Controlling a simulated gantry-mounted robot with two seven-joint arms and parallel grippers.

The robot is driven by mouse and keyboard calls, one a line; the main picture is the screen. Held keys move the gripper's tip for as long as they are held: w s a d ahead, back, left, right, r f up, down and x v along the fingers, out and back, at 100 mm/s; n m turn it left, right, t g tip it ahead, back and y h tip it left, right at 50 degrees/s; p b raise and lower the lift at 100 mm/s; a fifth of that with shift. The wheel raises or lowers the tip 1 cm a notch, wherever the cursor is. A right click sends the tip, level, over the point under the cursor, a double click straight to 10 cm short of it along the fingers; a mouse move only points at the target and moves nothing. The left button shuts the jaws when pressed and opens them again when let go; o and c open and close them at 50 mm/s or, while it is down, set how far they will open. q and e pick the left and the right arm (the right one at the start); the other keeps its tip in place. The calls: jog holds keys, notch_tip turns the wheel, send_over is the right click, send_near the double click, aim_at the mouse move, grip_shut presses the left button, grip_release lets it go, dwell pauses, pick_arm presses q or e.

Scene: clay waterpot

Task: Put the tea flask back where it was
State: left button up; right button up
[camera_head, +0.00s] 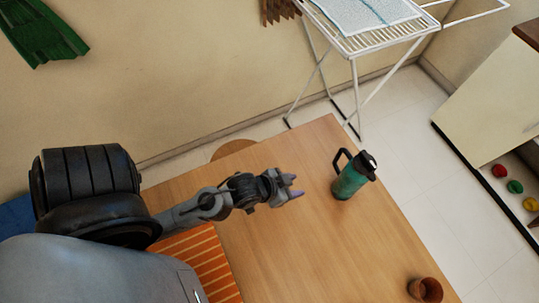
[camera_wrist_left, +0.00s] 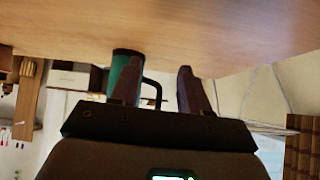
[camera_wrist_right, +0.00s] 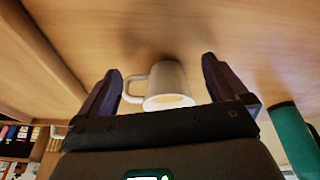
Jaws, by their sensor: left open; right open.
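The tea flask (camera_head: 350,182) is teal with a black lid and a side handle. It stands on the wooden table (camera_head: 300,240) near the far right edge in the head view. My left gripper (camera_head: 296,187) is open and empty, left of the flask and apart from it. In the left wrist view, the flask (camera_wrist_left: 122,66) shows partly behind one finger of my left gripper (camera_wrist_left: 156,78). My right gripper (camera_wrist_right: 162,66) is open, outside the head view. In the right wrist view, the flask (camera_wrist_right: 292,135) shows at the right edge.
A white mug (camera_wrist_right: 165,82) shows between the right fingers, apart from them. A brown cup (camera_head: 425,290) stands on the table at lower right. An orange striped mat (camera_head: 206,252) lies under my left arm. A white drying rack (camera_head: 372,42) stands beyond the table.

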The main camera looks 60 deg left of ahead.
pick_arm(q)
jog(key=s+g, duration=0.1)
jog(key=s, duration=0.1)
jog(key=s+g, duration=0.3)
jog(key=s, duration=0.1)
jog(key=shift+s+a+f+g+y, duration=0.1)
jog(key=shift+a+f+g+y, duration=0.1)
jog(key=shift+f+g+y, duration=0.15)
jog(key=shift+s+g, duration=0.45)
jog(key=shift+s, duration=0.25)
jog(key=shift+r, duration=0.1)
